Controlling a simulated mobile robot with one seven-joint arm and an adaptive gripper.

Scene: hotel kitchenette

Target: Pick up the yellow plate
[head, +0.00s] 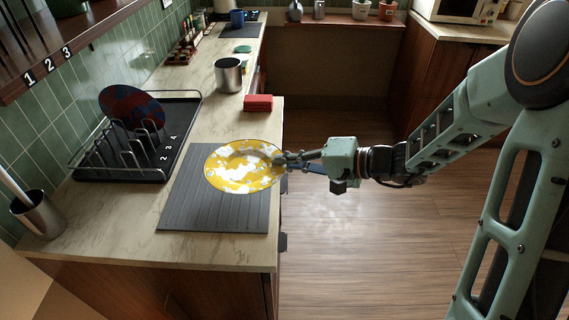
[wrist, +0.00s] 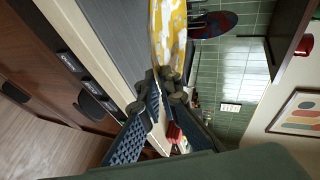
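The yellow plate (head: 240,172) with white patches is over the dark grey ribbed mat (head: 205,212) on the counter in the head view. My gripper (head: 280,160) reaches in from the right at the plate's right rim. In the wrist view, the plate (wrist: 168,35) shows nearly edge-on, and the fingertips of my gripper (wrist: 167,84) close on its near rim, one on each side. The fingertips hide that bit of rim. Whether the plate rests on the mat or is slightly above it I cannot tell.
A black dish rack (head: 170,135) with a dark red and blue plate (head: 131,104) stands left of the mat. A metal pot (head: 229,76) and red block (head: 258,103) are farther along the counter. A metal utensil cup (head: 37,215) stands front left. Open floor lies right.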

